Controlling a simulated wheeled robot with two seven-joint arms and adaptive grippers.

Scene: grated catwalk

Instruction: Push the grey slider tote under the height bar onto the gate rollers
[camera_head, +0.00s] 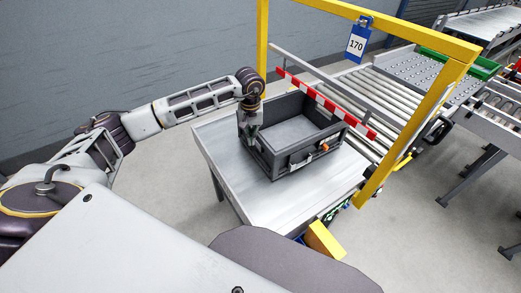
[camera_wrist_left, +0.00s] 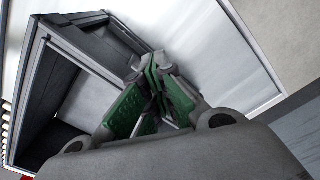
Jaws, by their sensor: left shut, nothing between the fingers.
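The grey tote (camera_head: 312,158) sits on the metal table (camera_head: 230,165), open at the top and empty as far as I see. Its far right side lies close to the red-and-white height bar (camera_head: 325,103), which hangs from the yellow gate frame (camera_head: 430,95). The gate rollers (camera_head: 385,98) run on beyond the bar. My left gripper (camera_head: 251,138) points down at the tote's near left corner. In the left wrist view its green-padded fingers (camera_wrist_left: 160,98) are shut and empty beside the wall of the tote (camera_wrist_left: 95,75); contact is unclear. My right gripper is not in view.
A blue sign reading 170 (camera_head: 356,44) hangs on the gate's top beam. The table is bare left of and in front of the tote.

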